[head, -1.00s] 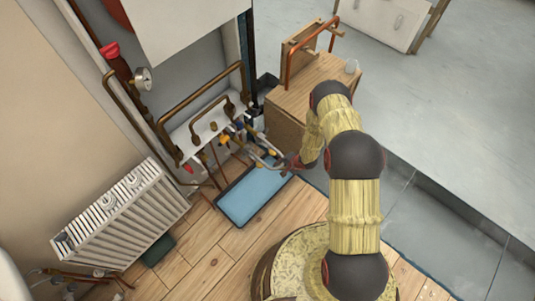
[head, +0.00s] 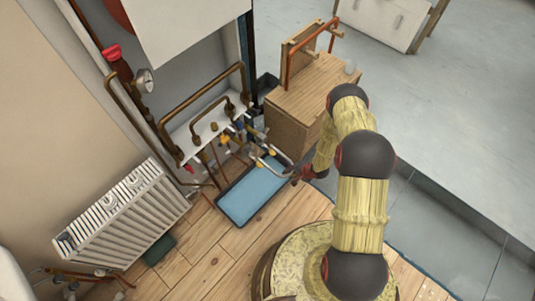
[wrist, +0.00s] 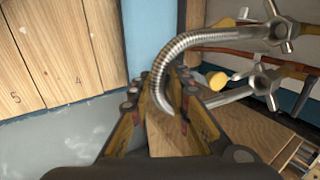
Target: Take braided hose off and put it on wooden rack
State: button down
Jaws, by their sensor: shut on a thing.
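My gripper (head: 290,170) is shut on the braided hose (wrist: 185,50), a silver curved hose with star-shaped metal nuts at its ends. In the wrist view the fingers (wrist: 160,88) close around its bend, and both nuts point right. In the head view the hose (head: 272,151) is above the blue tray, in front of the valves; whether its ends are clear of them is hard to tell. The wooden rack (head: 300,50) stands on a wooden cabinet behind my gripper, with pegs and an orange-red pipe on it.
Valves and copper pipes (head: 237,127) sit left of my gripper below a boiler. A blue tray (head: 252,194) lies on the floor. A white radiator (head: 122,212) is at left. Grey floor at right is open.

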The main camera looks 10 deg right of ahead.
jog(key=shift+s+d, duration=0.75)
jog(key=shift+s, duration=0.25)
jog(key=shift+s+d, duration=0.7)
jog(key=shift+s, duration=0.25)
jog(key=shift+a, duration=0.1)
